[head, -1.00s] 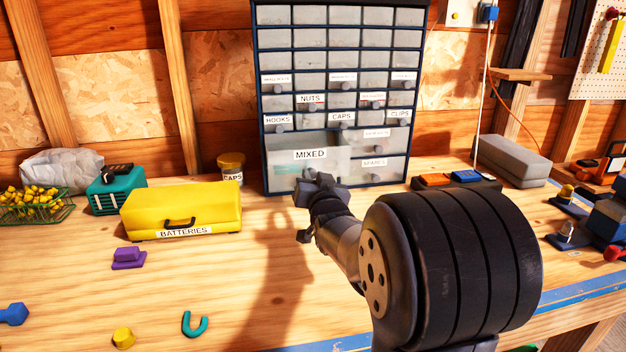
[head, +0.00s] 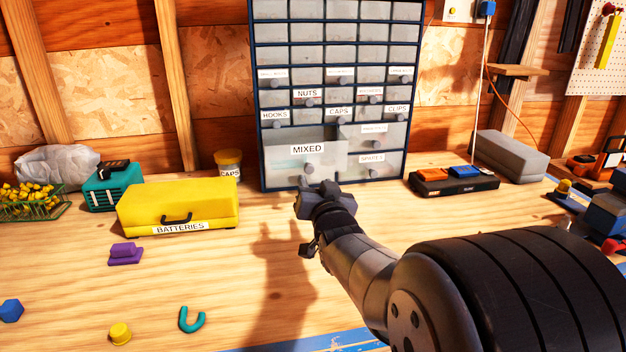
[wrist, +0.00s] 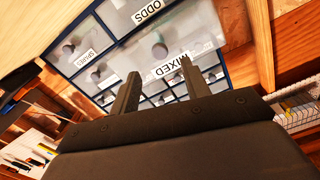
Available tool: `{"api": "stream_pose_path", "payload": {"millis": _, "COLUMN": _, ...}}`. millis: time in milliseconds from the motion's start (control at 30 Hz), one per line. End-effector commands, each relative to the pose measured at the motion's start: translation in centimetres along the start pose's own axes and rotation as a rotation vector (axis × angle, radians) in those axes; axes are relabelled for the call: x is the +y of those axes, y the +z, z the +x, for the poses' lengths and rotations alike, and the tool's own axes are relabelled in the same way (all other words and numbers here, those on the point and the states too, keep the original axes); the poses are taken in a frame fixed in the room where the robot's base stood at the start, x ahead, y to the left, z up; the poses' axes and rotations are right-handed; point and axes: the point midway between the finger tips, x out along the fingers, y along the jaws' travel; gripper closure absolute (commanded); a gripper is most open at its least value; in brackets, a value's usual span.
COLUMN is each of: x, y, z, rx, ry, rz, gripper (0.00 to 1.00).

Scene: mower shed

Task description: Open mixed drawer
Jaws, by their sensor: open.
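The mixed drawer (head: 282,166) is a wide, translucent grey drawer low on the left of the blue-framed cabinet. It has a white MIXED label and a round knob.
The cabinet (head: 257,100) holds several other small drawers; the spares drawer (head: 393,165) is to the right. On the bench stand a yellow batteries case (head: 140,206), a caps jar (head: 229,160), a black tray (head: 450,186) and a grey case (head: 510,155).

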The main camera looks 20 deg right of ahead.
Motion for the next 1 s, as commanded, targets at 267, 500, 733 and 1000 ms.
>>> {"api": "stream_pose_path", "payload": {"millis": 267, "x": 0.0, "y": -0.1, "z": -3.7, "rx": 0.002, "ry": 0.000, "rz": 0.000, "gripper": 0.55}}
{"api": "stream_pose_path", "payload": {"millis": 500, "x": 0.0, "y": 0.0, "z": -4.7, "rx": 0.001, "ry": 0.000, "rz": 0.001, "gripper": 0.55}}
{"api": "stream_pose_path", "payload": {"millis": 733, "x": 0.0, "y": 0.0, "z": -4.8, "rx": 0.000, "ry": 0.000, "rz": 0.000, "gripper": 0.55}}
{"api": "stream_pose_path", "payload": {"millis": 1000, "x": 0.0, "y": 0.0, "z": -3.8, "rx": -0.001, "ry": 0.000, "rz": 0.000, "gripper": 0.55}}
